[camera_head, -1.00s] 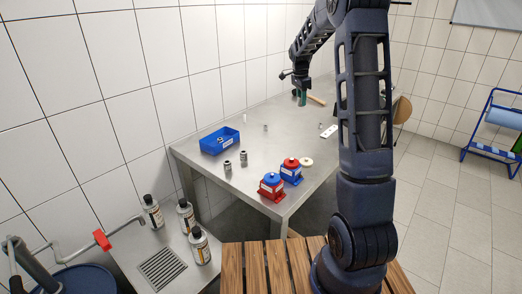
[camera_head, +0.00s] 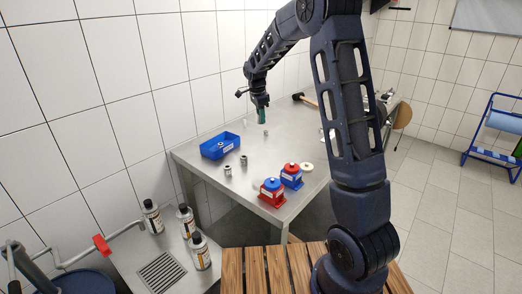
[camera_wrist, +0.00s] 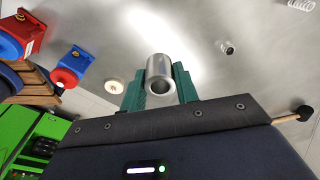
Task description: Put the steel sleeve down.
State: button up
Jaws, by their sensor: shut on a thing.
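The steel sleeve (camera_wrist: 160,78) shows in the wrist view as a shiny hollow cylinder, its open end facing the camera. My gripper (camera_wrist: 160,88) is shut on it, with one green finger on each side. In the head view my gripper (camera_head: 262,118) points down over the middle-back part of the steel table (camera_head: 290,137). How high the sleeve is above the table is hard to tell.
A blue bin (camera_head: 219,146) and two small metal parts (camera_head: 228,170) (camera_head: 243,160) stand left on the table. Red-and-blue pumps (camera_head: 272,193) (camera_head: 291,177) and a white disc (camera_head: 306,168) are near the front edge. A mallet (camera_wrist: 305,113) lies behind.

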aim_at(262, 153)
notch_tip(262, 153, down, 16)
jog(key=shift+f, duration=0.15)
dwell(0.4)
jog(key=shift+f, duration=0.15)
jog(key=o, duration=1.1)
